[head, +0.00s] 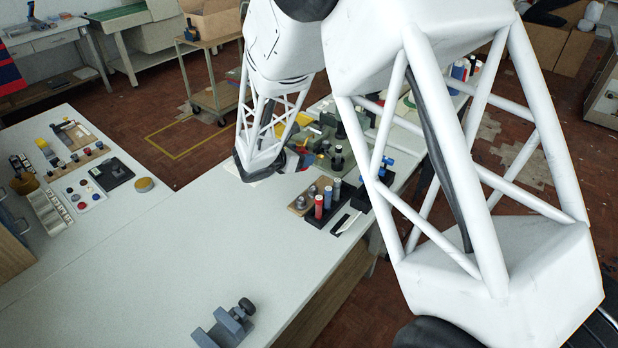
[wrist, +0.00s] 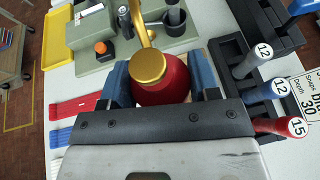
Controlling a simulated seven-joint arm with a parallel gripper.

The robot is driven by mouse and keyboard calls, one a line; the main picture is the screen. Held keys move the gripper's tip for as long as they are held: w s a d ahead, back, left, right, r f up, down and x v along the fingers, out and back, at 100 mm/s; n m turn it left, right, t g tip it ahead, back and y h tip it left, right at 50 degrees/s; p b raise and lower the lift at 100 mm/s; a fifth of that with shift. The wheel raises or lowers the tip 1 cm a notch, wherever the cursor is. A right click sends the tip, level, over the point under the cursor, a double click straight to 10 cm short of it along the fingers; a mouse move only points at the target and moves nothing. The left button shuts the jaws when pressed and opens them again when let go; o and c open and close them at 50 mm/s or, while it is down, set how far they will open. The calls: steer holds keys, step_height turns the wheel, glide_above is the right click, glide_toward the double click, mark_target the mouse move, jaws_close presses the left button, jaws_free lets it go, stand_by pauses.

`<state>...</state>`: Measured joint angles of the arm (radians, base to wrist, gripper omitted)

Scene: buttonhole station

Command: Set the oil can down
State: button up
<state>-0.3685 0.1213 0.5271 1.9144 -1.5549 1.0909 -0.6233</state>
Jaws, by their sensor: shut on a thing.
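The oil can (wrist: 160,80) is red with a brass cap and a brass spout that points away from my wrist. It sits between the two blue fingers of my gripper (wrist: 161,88), which is shut on it. In the wrist view its lower part is hidden by the gripper body, and I cannot tell whether its base touches anything. In the head view my gripper (head: 298,160) is over the far part of the white bench, close to the grey-green fixture, and the can is mostly hidden by my arm.
A grey-green fixture (wrist: 92,62) with posts stands beyond the can, beside a yellow tray (wrist: 57,40). Tool handles in a black rack (wrist: 228,52) stand close on the right. Red strips (wrist: 75,107) and blue strips (wrist: 72,136) lie left. The near bench (head: 190,250) is largely clear.

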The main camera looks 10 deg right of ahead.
steer(key=w+d, duration=0.1)
steer(key=w+d+r, duration=0.1)
steer(key=w, duration=0.1)
steer(key=w+d, duration=0.1)
steer(key=shift+w+r, duration=0.15)
steer(key=shift+w, duration=0.15)
steer(key=shift+f, duration=3.15)
steer(key=shift+f, duration=1.9)
steer(key=shift+f, duration=0.15)
steer(key=o, duration=1.2)
